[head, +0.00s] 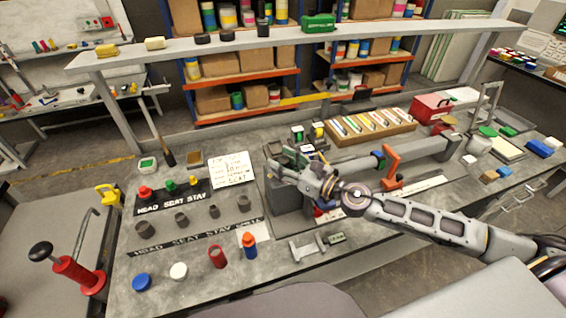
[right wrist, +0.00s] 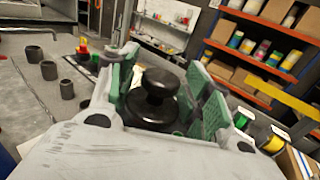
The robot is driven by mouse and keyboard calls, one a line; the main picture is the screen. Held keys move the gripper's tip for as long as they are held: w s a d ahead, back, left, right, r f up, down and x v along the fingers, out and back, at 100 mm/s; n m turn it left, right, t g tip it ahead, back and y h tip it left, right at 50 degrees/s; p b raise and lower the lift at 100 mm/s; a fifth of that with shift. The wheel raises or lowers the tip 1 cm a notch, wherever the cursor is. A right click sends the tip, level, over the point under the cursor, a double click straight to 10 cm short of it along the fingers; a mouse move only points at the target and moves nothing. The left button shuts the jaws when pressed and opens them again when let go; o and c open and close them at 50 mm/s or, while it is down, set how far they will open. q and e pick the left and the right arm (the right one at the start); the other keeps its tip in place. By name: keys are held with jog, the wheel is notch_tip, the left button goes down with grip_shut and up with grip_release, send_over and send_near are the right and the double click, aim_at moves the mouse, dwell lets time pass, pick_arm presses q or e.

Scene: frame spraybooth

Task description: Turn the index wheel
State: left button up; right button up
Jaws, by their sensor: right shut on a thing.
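My right gripper (head: 290,160) is over a grey block-like fixture (head: 287,198) on the bench in the head view. In the right wrist view, its green-padded fingers (right wrist: 163,88) stand on both sides of a round black knob (right wrist: 158,92) and are shut on it. The knob has a smaller cap above a wider lower part. In the head view the gripper hides the knob. I cannot make out a wheel apart from this knob. My left gripper is not in view.
Red, green and yellow pieces (head: 170,186) and several grey cups stand left of the gripper. An orange-and-blue bottle (head: 249,244) and red cylinder (head: 217,256) stand at the front. A tray of coloured strips (head: 370,128) lies behind. An orange clamp (head: 390,165) stands to the right.

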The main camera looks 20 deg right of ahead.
aim_at(291, 167)
jog(key=o, duration=0.7)
jog(key=shift+c, duration=0.2)
jog(key=shift+s+d, duration=0.2)
jog(key=shift+s, duration=0.05)
jog(key=shift+v, duration=1.1)
jog(key=shift+s, duration=0.1)
jog(key=shift+s+d, duration=0.1)
jog(key=shift+s, duration=0.1)
jog(key=shift+s+d, duration=0.5)
jog(key=shift+s, duration=0.2)
